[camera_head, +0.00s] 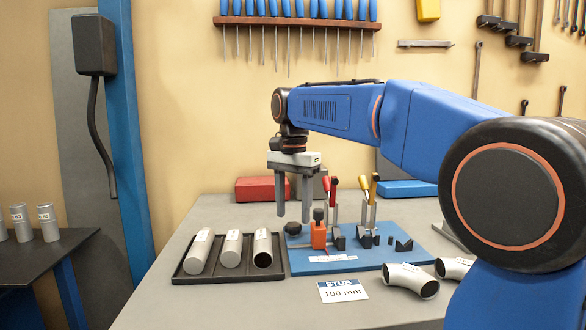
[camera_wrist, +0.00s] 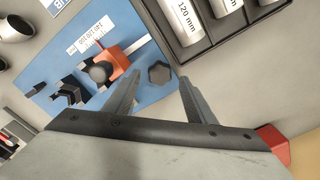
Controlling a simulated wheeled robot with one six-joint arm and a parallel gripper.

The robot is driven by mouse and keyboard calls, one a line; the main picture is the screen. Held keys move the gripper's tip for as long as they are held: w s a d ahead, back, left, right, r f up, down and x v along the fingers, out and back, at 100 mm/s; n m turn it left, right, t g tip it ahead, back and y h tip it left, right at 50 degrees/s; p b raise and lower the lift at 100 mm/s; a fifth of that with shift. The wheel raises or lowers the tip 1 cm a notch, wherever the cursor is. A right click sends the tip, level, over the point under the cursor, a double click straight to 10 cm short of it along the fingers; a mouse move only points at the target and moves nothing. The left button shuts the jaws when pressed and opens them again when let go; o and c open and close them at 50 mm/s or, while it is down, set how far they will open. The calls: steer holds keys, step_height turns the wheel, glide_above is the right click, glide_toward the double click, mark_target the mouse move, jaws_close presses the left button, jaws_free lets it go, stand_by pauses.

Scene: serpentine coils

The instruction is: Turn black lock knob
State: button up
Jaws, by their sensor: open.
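A black lobed knob (camera_head: 292,228), which looks like the lock knob, sits at the left edge of the blue base plate (camera_head: 320,266). It also shows in the wrist view (camera_wrist: 159,73), between and just beyond my fingertips. My gripper (camera_head: 293,217) is open and empty, pointing down over the knob, with one finger to each side in the picture. The fingers look above the knob and apart from it; the exact gap is unclear. An orange block (camera_head: 318,236) on a scale stands beside the knob, and the wrist view shows a dark round top on it (camera_wrist: 100,71).
A black tray (camera_head: 224,274) with labelled tubes lies close to the knob on the left. Curved pipe elbows (camera_head: 411,279) and a "STUB 100 mm" card (camera_head: 342,291) lie in front.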

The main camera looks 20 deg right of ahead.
mark_target(294, 224)
step_height(294, 224, up, 15)
stand_by(0.4)
steer(key=shift+s, duration=0.15)
stand_by(0.3)
